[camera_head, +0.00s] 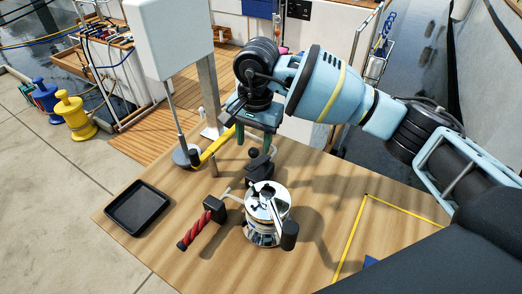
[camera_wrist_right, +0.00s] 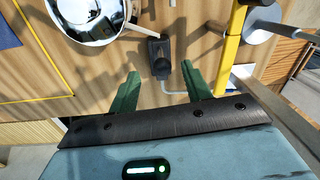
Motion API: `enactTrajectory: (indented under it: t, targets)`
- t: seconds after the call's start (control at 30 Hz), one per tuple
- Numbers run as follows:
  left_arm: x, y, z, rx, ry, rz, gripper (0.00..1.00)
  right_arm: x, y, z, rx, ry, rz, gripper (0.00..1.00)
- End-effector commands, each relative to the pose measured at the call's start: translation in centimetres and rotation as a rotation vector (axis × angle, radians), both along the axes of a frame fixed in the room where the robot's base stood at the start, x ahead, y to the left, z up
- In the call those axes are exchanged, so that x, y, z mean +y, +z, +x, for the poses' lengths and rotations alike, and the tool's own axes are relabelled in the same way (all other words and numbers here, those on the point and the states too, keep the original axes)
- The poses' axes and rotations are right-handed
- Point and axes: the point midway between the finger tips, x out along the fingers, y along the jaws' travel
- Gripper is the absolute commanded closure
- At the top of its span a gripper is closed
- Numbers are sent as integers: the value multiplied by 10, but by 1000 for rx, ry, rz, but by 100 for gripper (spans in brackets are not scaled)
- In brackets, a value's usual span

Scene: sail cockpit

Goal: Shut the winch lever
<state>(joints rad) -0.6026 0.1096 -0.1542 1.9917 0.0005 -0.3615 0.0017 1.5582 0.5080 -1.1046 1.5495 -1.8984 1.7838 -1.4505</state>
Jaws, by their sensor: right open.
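The silver winch (camera_head: 262,232) stands upright on the wooden table, with a thin arm and a black end piece (camera_head: 289,236) at its right side. Part of the winch (camera_wrist_right: 88,20) shows at the top left of the right wrist view. A small black fitting with a knob (camera_head: 259,168) stands behind the winch; it also shows in the right wrist view (camera_wrist_right: 158,58). I cannot tell which part is the winch lever. My right gripper (camera_head: 254,143) is open and empty, above and behind the black fitting. In the wrist view its green fingers (camera_wrist_right: 161,90) are spread apart below the fitting.
A red-gripped handle (camera_head: 193,231) lies left of the winch. A black tray (camera_head: 138,207) is at the table's left. A yellow bar (camera_head: 213,147) and a pole with a round base (camera_head: 187,155) stand near my right gripper. A yellow-outlined area (camera_head: 368,200) marks the right.

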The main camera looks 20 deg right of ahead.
Motion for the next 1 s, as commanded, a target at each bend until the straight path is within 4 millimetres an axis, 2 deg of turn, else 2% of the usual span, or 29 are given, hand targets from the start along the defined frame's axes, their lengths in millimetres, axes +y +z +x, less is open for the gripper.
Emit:
enactTrajectory:
  t: [0.23,0.37,0.8,1.0]
  targets:
    - [0,1,0,0,-1,1,64,0,0,0,0,1,0,52]
    - [1,1,-1,1,-2,2,64,0,-7,0,2,0,-1,52]
    - [2,3,0,-4,-2,3,64,4,-67,2,2,0,1,52]
    - [2,3,0,-2,-2,3,64,4,-77,3,-1,0,1,52]
